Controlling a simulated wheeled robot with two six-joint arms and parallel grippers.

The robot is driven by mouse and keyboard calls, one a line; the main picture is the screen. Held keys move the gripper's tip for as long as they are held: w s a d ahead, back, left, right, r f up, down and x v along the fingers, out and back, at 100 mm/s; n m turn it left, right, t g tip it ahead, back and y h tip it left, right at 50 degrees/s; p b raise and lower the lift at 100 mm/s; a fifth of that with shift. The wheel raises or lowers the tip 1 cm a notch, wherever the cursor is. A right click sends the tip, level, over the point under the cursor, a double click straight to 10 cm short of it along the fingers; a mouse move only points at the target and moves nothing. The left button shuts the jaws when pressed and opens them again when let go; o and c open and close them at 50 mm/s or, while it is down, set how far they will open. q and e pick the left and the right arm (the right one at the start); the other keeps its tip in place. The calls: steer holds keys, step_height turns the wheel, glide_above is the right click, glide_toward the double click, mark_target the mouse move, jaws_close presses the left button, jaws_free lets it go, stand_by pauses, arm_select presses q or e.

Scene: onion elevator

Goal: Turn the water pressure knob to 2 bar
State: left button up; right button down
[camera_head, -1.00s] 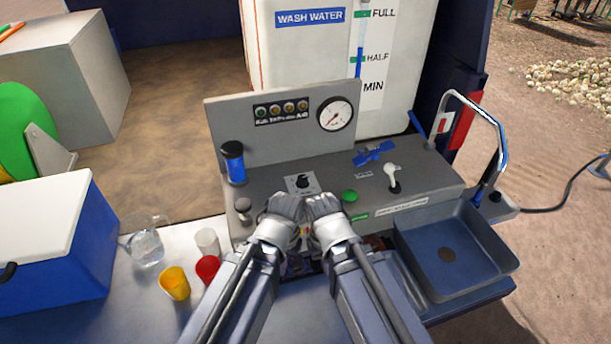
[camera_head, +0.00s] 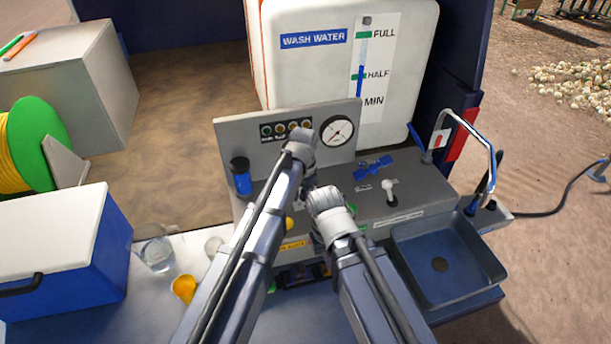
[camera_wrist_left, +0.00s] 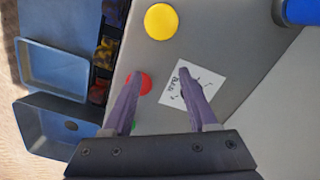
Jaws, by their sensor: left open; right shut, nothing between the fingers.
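The white dial label of the pressure knob lies on the grey panel (camera_head: 408,184); in the left wrist view the label (camera_wrist_left: 208,84) shows marks and small print. The knob itself is mostly hidden by my left gripper, so its setting cannot be read. The round pressure gauge (camera_head: 338,131) stands on the upright back panel; its needle points down and left. My left gripper (camera_head: 309,181) is open above the panel. In the left wrist view its purple fingers (camera_wrist_left: 160,73) are apart, the right one overlapping the label. My right gripper (camera_head: 317,236) is shut and empty, lower and right.
A yellow button (camera_wrist_left: 161,21) and red button (camera_wrist_left: 140,82) are near my left fingers. A blue lever valve (camera_head: 373,167) and white lever (camera_head: 389,188) sit to the right. A blue filter (camera_head: 241,176) stands left. The sink (camera_head: 448,262) is at the right.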

arm_select(q)
steer(key=shift+o, duration=0.7)
steer(key=w+r, duration=0.1)
steer(key=w, duration=0.2)
steer(key=w+r+m+p, duration=0.1)
steer(key=w, duration=0.2)
steer(key=w+d+r+m+p, duration=0.1)
steer(key=w, duration=0.2)
steer(key=shift+r, duration=0.4)
steer(key=shift+s+f, duration=0.15)
steer(key=shift+f, duration=0.1)
step_height(320, 180, down, 8)
steer(key=b, duration=0.7)
steer(key=shift+r+b, duration=0.2)
steer(key=shift+b, duration=0.15)
arm_select(e)
step_height(320, 180, down, 4)
steer(key=shift+f, duration=0.1)
arm_select(q)
steer(key=shift+r, duration=0.1)
steer(key=shift+c, duration=0.3)
jaws_close()
